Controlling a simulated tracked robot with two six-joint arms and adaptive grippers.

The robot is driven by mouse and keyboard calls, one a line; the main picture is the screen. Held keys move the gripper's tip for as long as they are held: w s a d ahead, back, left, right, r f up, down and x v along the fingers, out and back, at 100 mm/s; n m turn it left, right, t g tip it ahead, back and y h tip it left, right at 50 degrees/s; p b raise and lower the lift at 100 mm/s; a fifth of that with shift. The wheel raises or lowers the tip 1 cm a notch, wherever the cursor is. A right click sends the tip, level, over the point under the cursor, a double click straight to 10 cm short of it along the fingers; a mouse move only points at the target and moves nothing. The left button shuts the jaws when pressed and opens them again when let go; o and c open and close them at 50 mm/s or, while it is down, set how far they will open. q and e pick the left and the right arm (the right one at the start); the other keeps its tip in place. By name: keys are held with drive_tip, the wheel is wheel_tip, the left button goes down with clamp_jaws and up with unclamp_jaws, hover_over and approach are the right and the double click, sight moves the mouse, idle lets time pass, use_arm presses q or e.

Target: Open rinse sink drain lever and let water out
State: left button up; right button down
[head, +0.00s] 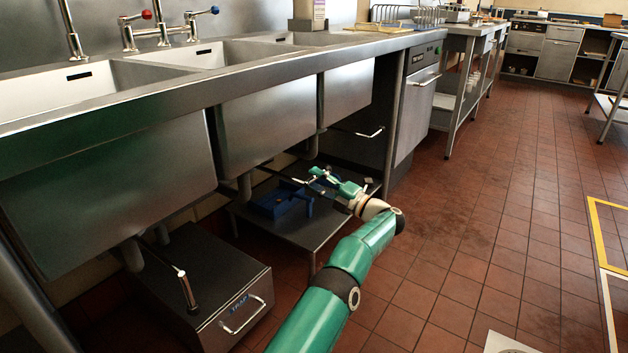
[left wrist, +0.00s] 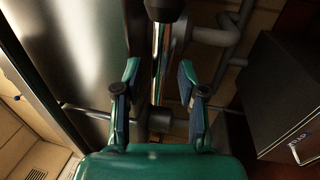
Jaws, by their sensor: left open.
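My left gripper (head: 322,177) is under the middle sink basin (head: 265,122) in the head view. In the left wrist view its two fingers (left wrist: 159,80) stand apart. A shiny metal bar (left wrist: 160,50) with a dark end runs between them, with a gap visible on both sides; it looks like a drain lever. Another lever (head: 185,285) with a dark grip hangs under the left basin (head: 110,185), and a third lever (head: 370,134) sticks out under the right basin (head: 348,90). No running water shows. My right gripper is not in view.
A steel box (head: 225,300) marked TRAP stands on the floor under the left basin. A blue crate (head: 280,200) sits on a low shelf (head: 300,232) by my gripper. Grey drain pipes (left wrist: 225,40) run close to the bar.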

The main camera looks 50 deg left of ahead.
use_arm(q)
drive_tip(key=v, duration=1.1)
drive_tip(key=shift+a, duration=0.1)
